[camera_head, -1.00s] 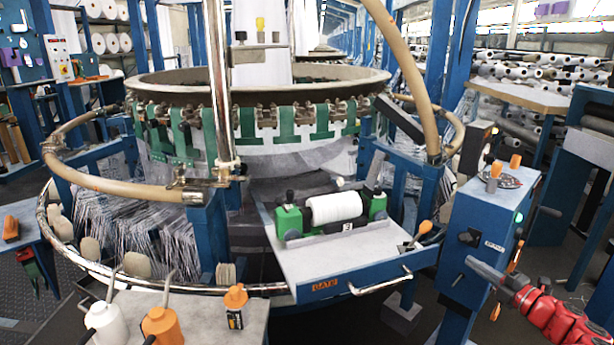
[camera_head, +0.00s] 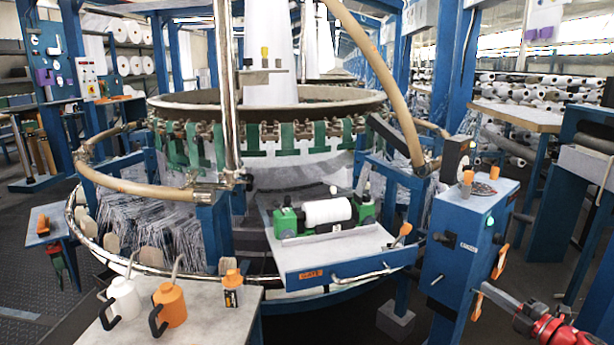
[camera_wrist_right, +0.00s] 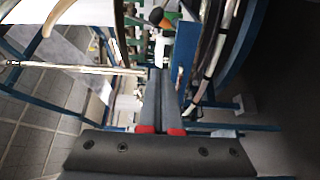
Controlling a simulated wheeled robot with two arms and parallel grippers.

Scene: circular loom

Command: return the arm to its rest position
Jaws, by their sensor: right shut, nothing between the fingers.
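My right arm comes in at the lower right of the head view, red behind a grey gripper (camera_head: 487,292). The gripper is beside the lower part of the blue control box, near an orange-handled item. In the right wrist view, the two long grey fingers (camera_wrist_right: 161,100) lie together, shut, with nothing held between them. Red pads show at their bases. My left gripper is in neither view.
The circular loom (camera_head: 270,105) stands in the middle. Its blue gate tray (camera_head: 340,262) holds a white roll (camera_head: 327,211). The blue control box (camera_head: 465,240) is close to my right arm. A table (camera_head: 200,318) with white and orange oil cans is at the lower left.

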